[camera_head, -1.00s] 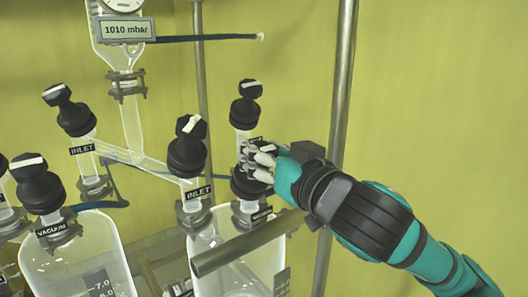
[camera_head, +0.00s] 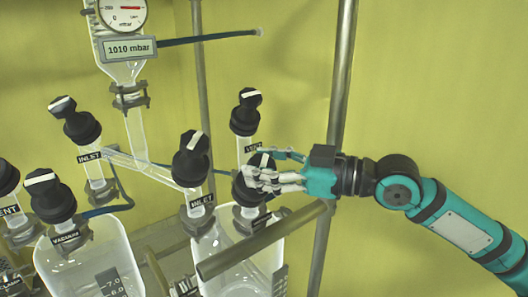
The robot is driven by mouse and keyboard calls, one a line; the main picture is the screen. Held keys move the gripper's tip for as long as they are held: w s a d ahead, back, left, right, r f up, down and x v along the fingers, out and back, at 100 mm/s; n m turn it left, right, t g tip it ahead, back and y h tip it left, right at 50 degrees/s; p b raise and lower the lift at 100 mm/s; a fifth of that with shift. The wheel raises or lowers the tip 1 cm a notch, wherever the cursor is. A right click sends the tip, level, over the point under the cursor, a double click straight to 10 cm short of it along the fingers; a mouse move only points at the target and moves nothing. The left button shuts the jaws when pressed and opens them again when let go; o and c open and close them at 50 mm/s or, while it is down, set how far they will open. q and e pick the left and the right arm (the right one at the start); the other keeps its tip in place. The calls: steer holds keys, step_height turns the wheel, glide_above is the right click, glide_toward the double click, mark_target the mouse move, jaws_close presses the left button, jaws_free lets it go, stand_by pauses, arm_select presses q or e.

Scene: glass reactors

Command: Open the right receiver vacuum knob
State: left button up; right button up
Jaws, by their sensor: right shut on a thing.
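The right receiver vacuum knob (camera_head: 246,192) is a black knob on the right-hand receiver (camera_head: 212,240). My right gripper (camera_head: 258,178) comes in from the right and is shut on this knob at its upper part. The fingers hide much of the knob. A piece of its white pointer mark shows above the fingers. The label below the knob is mostly covered and I cannot read it. My left gripper is not in view.
Close by stand the black inlet knob (camera_head: 190,160) to the left and the vent knob (camera_head: 246,112) behind. A metal bar (camera_head: 262,240) runs just below my gripper, and an upright metal pole (camera_head: 340,90) stands behind my wrist. The gauge display (camera_head: 130,48) reads 1010 mbar.

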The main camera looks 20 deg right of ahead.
mark_target(265, 161)
steer(key=n+g+y+b, duration=0.1)
steer(key=n+g, duration=0.3)
steer(key=n, duration=0.1)
steer(key=shift+w+r, duration=0.1)
steer(key=shift+n+g, duration=1.6)
steer(key=shift+g, duration=0.4)
steer(key=o, duration=1.2)
step_height(265, 161, up, 10)
steer(key=shift+f, duration=0.1)
